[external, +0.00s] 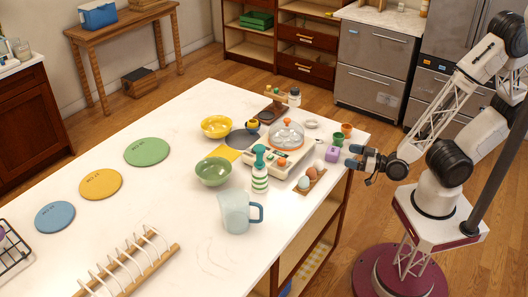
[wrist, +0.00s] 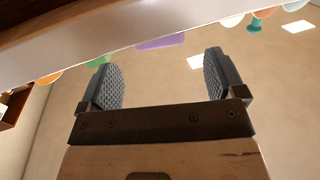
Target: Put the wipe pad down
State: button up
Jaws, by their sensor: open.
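My gripper (external: 352,156) is open and empty, just off the right edge of the white counter in the external view. In the wrist view my gripper's two ridged fingers (wrist: 160,64) stand wide apart with nothing between them. A small purple block (external: 332,154) lies on the counter close to the fingertips, and a purple edge (wrist: 160,42) shows beyond the fingers in the wrist view. It may be the wipe pad; I cannot tell for sure. The gripper is apart from it.
The counter's middle left has free room around several round mats (external: 101,184).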

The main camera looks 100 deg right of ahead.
jog(key=w+a+r+n+g+y, duration=0.2)
jog(key=a+r+n+g+y, duration=0.25)
jog(key=a+r+y, duration=0.45)
jog(key=s+r+n+g, duration=0.1)
jog(key=s+r+g, duration=0.7)
jog(key=s+r, duration=0.2)
jog(key=s, duration=0.2)
jog(key=shift+s, duration=0.35)
jog(key=shift+n, duration=0.25)
jog(key=shift+c, duration=0.6)
jog(key=shift+w+d, duration=0.1)
jog(key=shift+w, duration=0.05)
